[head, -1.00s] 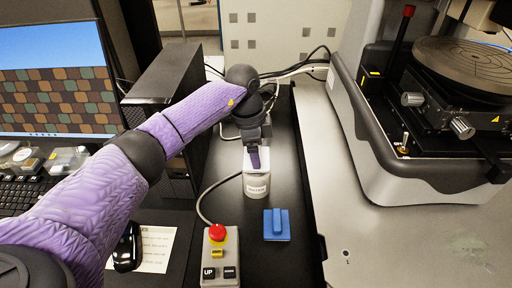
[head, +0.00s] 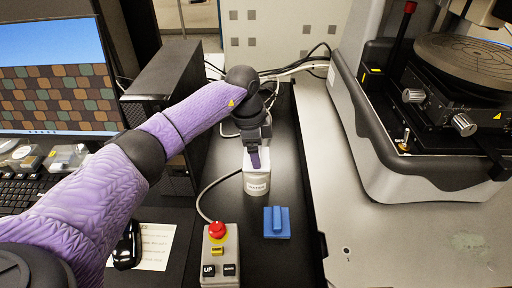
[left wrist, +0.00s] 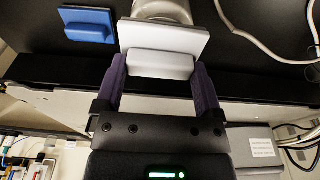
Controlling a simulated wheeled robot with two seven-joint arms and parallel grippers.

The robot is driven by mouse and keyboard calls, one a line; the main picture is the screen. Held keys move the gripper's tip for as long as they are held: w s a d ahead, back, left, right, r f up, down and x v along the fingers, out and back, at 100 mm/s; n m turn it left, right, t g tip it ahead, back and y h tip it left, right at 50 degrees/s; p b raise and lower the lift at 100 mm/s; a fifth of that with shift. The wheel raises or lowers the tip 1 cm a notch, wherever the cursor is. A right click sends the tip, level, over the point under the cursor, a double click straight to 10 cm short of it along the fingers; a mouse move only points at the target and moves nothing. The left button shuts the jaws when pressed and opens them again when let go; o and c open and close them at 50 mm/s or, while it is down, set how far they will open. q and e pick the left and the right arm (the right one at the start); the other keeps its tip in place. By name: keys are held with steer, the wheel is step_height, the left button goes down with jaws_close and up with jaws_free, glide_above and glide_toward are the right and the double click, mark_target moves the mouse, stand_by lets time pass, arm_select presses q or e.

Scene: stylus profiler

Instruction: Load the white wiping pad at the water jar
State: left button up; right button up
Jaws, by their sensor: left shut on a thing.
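The white water jar (head: 257,185) with a printed label stands on the black bench top. My left gripper (head: 255,158) is right above the jar in the head view. In the left wrist view my left gripper (left wrist: 159,80) is shut on the grip block of the white wiping pad (left wrist: 165,38). The pad's flat plate covers part of the jar (left wrist: 162,10), at its mouth; I cannot tell whether they touch. In the head view the pad is a pale patch at the jar's top, partly hidden by the gripper. My right gripper is out of view.
A blue pad (head: 277,222) lies in front and right of the jar. A control box (head: 219,255) with a red button and cable is in front. The profiler (head: 430,120) stands right, a black computer case (head: 168,90) left.

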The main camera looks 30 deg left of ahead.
arm_select(q)
steer(key=shift+s+f+p, duration=0.1)
steer(key=shift+p, duration=0.2)
stand_by(0.9)
step_height(320, 180, up, 7)
steer(key=p, duration=0.7)
steer(key=shift+r, duration=0.2)
steer(key=shift+f, duration=0.15)
